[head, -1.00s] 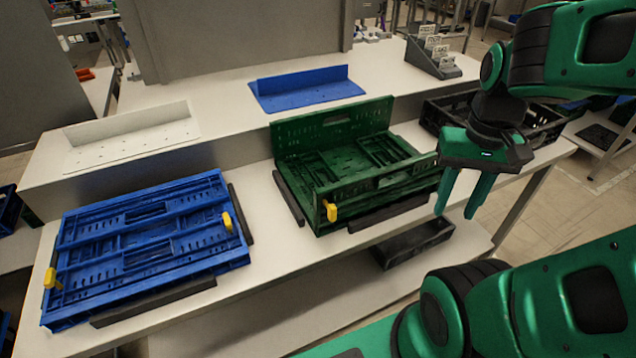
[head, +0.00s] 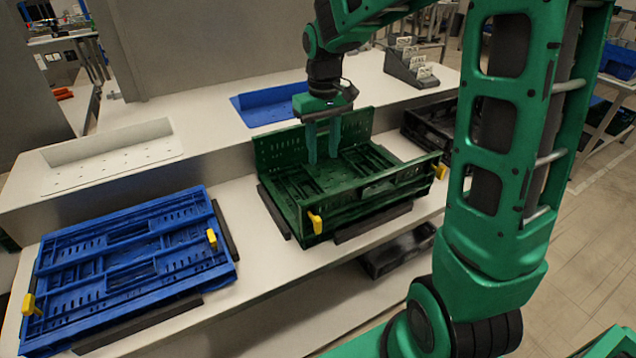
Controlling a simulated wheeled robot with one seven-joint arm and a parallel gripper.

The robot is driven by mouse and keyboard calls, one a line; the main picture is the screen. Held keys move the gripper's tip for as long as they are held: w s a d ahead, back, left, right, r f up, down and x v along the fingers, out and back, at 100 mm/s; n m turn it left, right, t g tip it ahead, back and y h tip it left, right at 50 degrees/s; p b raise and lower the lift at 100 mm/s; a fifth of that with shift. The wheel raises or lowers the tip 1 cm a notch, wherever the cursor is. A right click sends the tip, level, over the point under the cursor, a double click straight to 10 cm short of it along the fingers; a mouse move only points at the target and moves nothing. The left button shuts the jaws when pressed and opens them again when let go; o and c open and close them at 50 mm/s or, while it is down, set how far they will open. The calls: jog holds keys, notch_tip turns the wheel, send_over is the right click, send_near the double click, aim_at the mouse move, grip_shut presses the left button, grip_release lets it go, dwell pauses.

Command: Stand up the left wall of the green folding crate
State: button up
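The green folding crate (head: 345,222) sits at the middle of the bench's lower level. Its back wall (head: 275,152) and its front wall (head: 375,196) stand up. The left wall (head: 297,184) and the right wall (head: 372,160) appear folded flat inside, on the crate's floor. Yellow latches sit at the front wall's left end (head: 315,222) and right end (head: 440,172). My gripper (head: 323,160) points down over the crate's inside, in front of the back wall. Its two fingers are apart with nothing seen between them. I cannot tell whether the fingertips touch a folded panel.
A folded blue crate (head: 120,315) with yellow latches lies to the left. A black crate (head: 425,135) is to the right. A blue tray (head: 255,112), a white tray (head: 110,165) and a card holder (head: 412,75) stand on the upper level. A dark bin (head: 395,252) is below.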

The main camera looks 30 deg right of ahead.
aim_at(319, 188)
jog(key=f, duration=1.1)
jog(key=shift+w+a+f, duration=0.1)
jog(key=shift+w+a, duration=0.15)
jog(key=shift+w, duration=0.1)
grip_shut()
